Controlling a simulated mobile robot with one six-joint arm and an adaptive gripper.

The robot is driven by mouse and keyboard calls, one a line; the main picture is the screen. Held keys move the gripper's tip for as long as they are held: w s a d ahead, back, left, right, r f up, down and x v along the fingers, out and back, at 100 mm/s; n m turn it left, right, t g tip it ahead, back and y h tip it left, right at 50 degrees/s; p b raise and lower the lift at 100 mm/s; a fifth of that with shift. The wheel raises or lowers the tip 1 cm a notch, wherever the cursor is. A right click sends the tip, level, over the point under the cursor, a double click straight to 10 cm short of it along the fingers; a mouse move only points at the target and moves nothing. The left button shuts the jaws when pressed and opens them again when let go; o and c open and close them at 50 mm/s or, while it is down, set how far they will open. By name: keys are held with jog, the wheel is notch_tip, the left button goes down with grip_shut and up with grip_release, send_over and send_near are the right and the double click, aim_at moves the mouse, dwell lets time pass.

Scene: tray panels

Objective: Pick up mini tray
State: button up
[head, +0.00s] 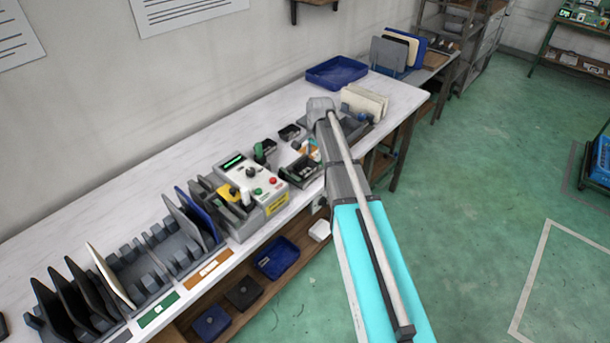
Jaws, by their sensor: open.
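Several small dark trays lie on the white bench; I cannot tell which one is the mini tray. One small black tray (290,132) sits near the bench's middle, and another (268,147) lies to its left beside a green-topped item. A larger dark tray (301,172) with parts in it lies near the front edge, close to my arm. My arm reaches up over the bench's front edge from the lower right. My gripper cannot be made out; it is hidden behind the arm or out of frame.
A control box (252,185) with buttons stands left of the small trays. Racks (165,250) with upright panels fill the bench's left end. A blue tray (337,72) and cream panels (364,102) stand at the far end. A shelf below holds a blue bin (276,258).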

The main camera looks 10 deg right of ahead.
aim_at(310, 171)
jog(key=shift+w+a+f+b, duration=0.1)
jog(key=shift+f+b, duration=0.85)
jog(key=shift+f, duration=0.1)
jog(key=shift+w+f+b, duration=0.1)
jog(key=shift+f+b, duration=0.8)
jog(key=shift+f, duration=0.15)
jog(key=shift+f, duration=0.15)
jog(key=shift+w+a+f+b, duration=0.1)
jog(key=shift+a+f+b, duration=0.05)
jog(key=shift+f+b, duration=0.7)
jog(key=shift+w+a+f+b, duration=0.1)
jog(key=shift+w+f+b, duration=0.05)
jog(key=shift+f+b, duration=0.65)
jog(key=shift+w+a+f+b, duration=0.1)
jog(key=shift+a+f+b, duration=0.05)
jog(key=shift+f+b, duration=0.7)
jog(key=shift+r, duration=0.1)
grip_shut()
